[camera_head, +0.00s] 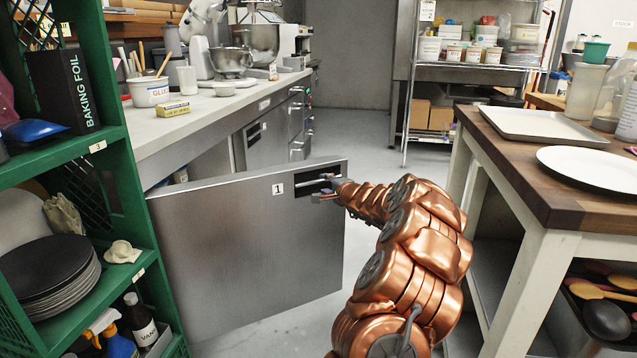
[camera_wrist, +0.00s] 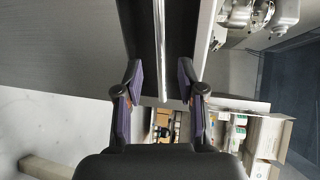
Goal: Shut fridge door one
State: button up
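Fridge door one (camera_head: 240,235) is a brushed-steel panel marked with a "1" label. It stands swung well open from the counter, out over the floor. A dark handle recess with a thin bar is near its upper right corner. My gripper (camera_head: 328,191) is at this recess. In the wrist view, the pale handle bar (camera_wrist: 160,45) runs up the middle, between the two fingers of my gripper (camera_wrist: 160,72). The fingers are apart, with a gap on each side of the bar. I cannot tell how deep the bar sits between them.
A green shelf unit (camera_head: 110,150) with plates and bottles stands close at the left. A wooden-topped table (camera_head: 570,205) with trays stands at the right. The counter (camera_head: 205,120) holds mixers and tubs. Bare floor (camera_head: 372,150) lies beyond the door.

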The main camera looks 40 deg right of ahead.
aim_at(320, 181)
jog(key=shift+x, duration=2.8)
jog(key=shift+r, duration=0.1)
jog(key=shift+c, duration=0.2)
grip_shut()
